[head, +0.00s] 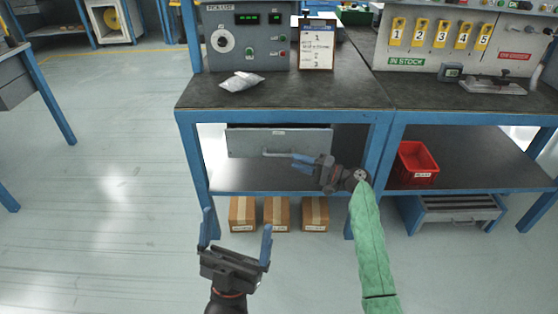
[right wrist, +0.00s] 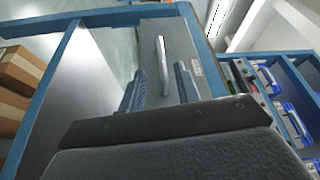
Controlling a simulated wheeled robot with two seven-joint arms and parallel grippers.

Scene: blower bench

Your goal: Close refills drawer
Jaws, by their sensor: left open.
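A grey drawer front (head: 245,142) with a small label, too small to read, sits under the left bench. Its bar handle (head: 277,154) runs along the lower part. My right gripper (head: 300,164) is just at the right end of the handle. In the right wrist view its fingers (right wrist: 160,88) are apart, with the handle (right wrist: 162,62) in line with the gap and the drawer front (right wrist: 185,45) behind it. I cannot tell whether they touch it. My left gripper (head: 236,228) is open and empty, low in front of the bench. How far the drawer stands out is unclear.
Several cardboard boxes (head: 276,214) stand below the lower shelf. A blue bench leg (head: 378,160) stands close to my right arm. The floor at left is clear.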

